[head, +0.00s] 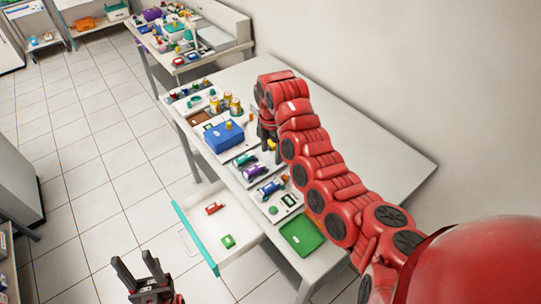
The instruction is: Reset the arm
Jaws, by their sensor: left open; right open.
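My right arm (323,187) is red and segmented. It reaches in from the lower right across the white table (345,140). My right gripper (268,138) points down at the arm's far end, over or beside the row of items along the table's front. Its dark fingers are partly hidden by the wrist, and nothing shows held in it. My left gripper (133,258) is at the bottom left edge, in front of the table. Its two dark fingers are spread, pointing up in the picture, with nothing between them.
An open drawer (248,255) with a teal front juts out, holding a red item (214,208) and a green item (228,241). A blue box (224,137), small bottles and a green tray (301,236) line the table. The tiled floor at left is clear.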

